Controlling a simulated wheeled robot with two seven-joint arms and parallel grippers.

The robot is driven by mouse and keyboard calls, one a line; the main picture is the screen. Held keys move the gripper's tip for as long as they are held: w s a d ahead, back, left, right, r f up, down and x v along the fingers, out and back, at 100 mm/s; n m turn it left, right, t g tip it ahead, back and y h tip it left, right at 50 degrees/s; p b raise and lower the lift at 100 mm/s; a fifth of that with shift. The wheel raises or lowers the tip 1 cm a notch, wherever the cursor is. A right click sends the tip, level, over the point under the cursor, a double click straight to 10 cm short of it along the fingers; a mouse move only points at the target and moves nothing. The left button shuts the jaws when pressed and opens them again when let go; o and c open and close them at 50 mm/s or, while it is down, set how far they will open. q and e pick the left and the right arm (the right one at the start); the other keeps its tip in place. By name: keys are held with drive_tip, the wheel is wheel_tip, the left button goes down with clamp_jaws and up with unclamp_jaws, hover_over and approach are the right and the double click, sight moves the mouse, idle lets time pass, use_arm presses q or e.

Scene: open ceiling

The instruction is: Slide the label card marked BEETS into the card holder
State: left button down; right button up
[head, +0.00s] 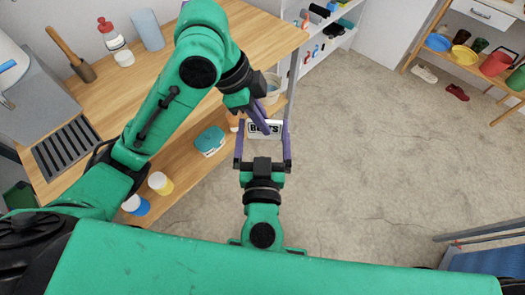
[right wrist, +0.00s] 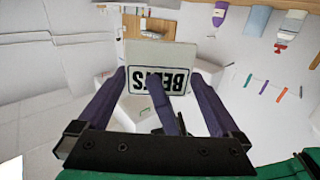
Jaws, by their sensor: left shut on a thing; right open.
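The label card (head: 274,128) is white with dark lettering in a dark frame. In the head view my left gripper (head: 262,118) is shut on it, and a purple finger crosses part of the word. In the right wrist view the card (right wrist: 176,84) shows BEETS upside down, with the left gripper's finger in front of its middle. My right gripper (head: 263,132) is open, with one finger on each side of the card; it also shows in the right wrist view (right wrist: 160,76). I cannot tell whether its fingers touch the card. I cannot make out the card holder.
A wooden counter (head: 95,105) with a lower shelf runs along the left. The lower shelf holds a teal tub (head: 210,141) and a yellow jar (head: 160,183). A pale pot (head: 272,84) stands near the counter's end. The floor (head: 365,150) to the right is open.

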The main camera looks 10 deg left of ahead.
drive_tip(key=w, duration=0.4)
drive_tip(key=shift+w+a, duration=0.25)
drive_tip(key=shift+a, duration=0.05)
use_arm(q)
drive_tip(key=shift+d, duration=0.1)
use_arm(e)
drive_tip(key=shift+s, duration=0.1)
drive_tip(key=c, duration=0.9)
use_arm(q)
drive_tip(key=c, duration=0.9)
unclamp_jaws()
use_arm(e)
drive_tip(key=shift+c, duration=0.3)
use_arm(q)
drive_tip(key=shift+r, duration=0.1)
